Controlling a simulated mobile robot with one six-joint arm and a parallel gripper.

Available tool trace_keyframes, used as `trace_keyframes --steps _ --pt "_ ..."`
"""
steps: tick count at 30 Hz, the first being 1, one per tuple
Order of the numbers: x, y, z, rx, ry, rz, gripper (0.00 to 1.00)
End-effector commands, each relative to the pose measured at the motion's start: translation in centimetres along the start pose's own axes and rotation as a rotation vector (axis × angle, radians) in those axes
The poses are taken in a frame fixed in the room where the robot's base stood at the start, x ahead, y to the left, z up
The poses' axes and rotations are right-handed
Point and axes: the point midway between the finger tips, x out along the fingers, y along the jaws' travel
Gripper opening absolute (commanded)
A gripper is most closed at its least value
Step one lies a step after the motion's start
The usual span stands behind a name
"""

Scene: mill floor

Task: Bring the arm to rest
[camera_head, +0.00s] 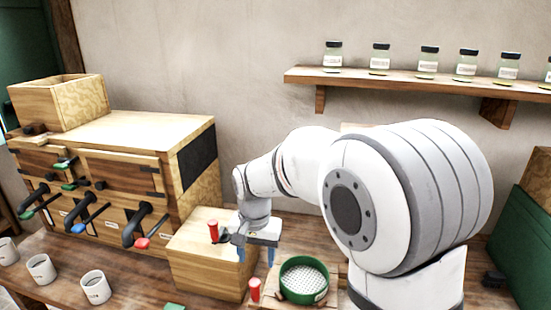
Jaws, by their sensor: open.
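My arm reaches from the right of the view toward the middle of the workbench. My gripper (255,256) points down, with its two blue fingertips apart and nothing visible between them. It is in front of a wooden block-like box (203,268) and left of a round green sieve (304,281) with a pale perforated bottom. A red-handled piece (213,232) shows at the box's top, just left of the gripper. A red cylinder (254,289) stands below the gripper. Whether the fingertips touch the box cannot be told.
A wooden cabinet (190,130) with several coloured-handled levers stands at the left, an open wooden bin (60,104) on top. Several pale cups (96,288) stand at front left. A wall shelf (420,80) holds several jars. Green-and-wood crates (530,240) stand at right.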

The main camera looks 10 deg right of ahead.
Motion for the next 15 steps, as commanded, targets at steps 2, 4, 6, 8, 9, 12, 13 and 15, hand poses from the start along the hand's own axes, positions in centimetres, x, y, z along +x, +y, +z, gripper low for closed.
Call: trace_keyframes --steps 2,4,6,8,9,12,13,15 --pt "-1.6 2.1 0.7 -0.018 0.025 -0.016 0.55" --pt "-3.0 4.4 1.7 -0.046 0.051 -0.028 0.55" --pt "-4.1 6.7 3.0 -0.078 0.079 -0.039 0.55" --pt "-5.0 8.7 4.2 -0.106 0.106 -0.046 0.55" --pt "-5.4 9.9 5.0 -0.125 0.123 -0.049 0.55" --pt "-6.2 12.8 7.3 -0.171 0.169 -0.054 0.55" --pt "-6.3 13.6 8.0 -0.185 0.181 -0.054 0.55" --pt "-6.5 15.3 9.6 -0.215 0.209 -0.051 0.55"
